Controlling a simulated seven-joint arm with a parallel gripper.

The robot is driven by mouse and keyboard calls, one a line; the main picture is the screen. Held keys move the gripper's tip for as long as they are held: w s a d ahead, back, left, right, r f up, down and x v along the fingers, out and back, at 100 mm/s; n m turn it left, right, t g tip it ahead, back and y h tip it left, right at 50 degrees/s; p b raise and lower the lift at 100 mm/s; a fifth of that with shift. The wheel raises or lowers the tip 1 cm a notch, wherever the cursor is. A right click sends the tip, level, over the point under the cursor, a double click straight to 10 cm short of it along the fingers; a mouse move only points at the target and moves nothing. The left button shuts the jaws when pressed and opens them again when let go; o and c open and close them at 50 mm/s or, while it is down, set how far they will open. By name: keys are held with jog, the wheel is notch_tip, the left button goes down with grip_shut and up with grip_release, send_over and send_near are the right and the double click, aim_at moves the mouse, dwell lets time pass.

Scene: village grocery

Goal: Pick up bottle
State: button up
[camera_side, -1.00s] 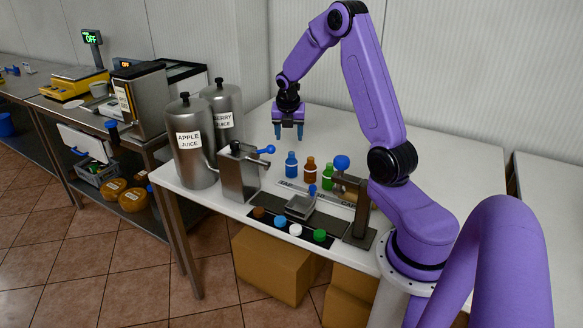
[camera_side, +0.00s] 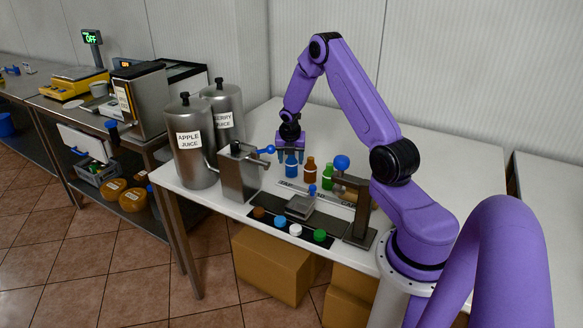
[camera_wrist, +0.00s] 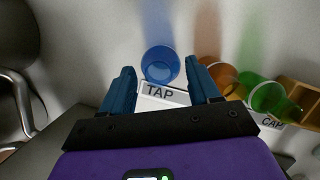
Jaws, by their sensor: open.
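Three bottles stand upright in a row on the white table: a blue bottle (camera_side: 291,166), a brown bottle (camera_side: 310,170) and a green bottle (camera_side: 327,177). My gripper (camera_side: 291,148) is open, directly above and around the top of the blue bottle in the side view. In the wrist view, the blue bottle (camera_wrist: 160,65) lies between and just beyond the two fingers of my gripper (camera_wrist: 163,88). The brown bottle (camera_wrist: 220,74) is close beside the right finger, and the green bottle (camera_wrist: 268,97) is farther right. I cannot tell whether the fingers touch the blue bottle.
A metal tap stand (camera_side: 240,175) with a blue knob is left of the bottles. A capping press (camera_side: 358,215) with a blue ball stands right. Several coloured caps sit on a dark strip (camera_side: 262,228) in front. Two steel juice tanks (camera_side: 196,150) stand left. The table's back is clear.

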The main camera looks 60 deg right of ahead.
aim_at(291, 159)
jog(key=shift+x, duration=1.55)
jog(key=shift+d, duration=0.15)
jog(key=c, duration=0.8)
jog(key=shift+c, duration=0.2)
jog(key=shift+r, duration=0.2)
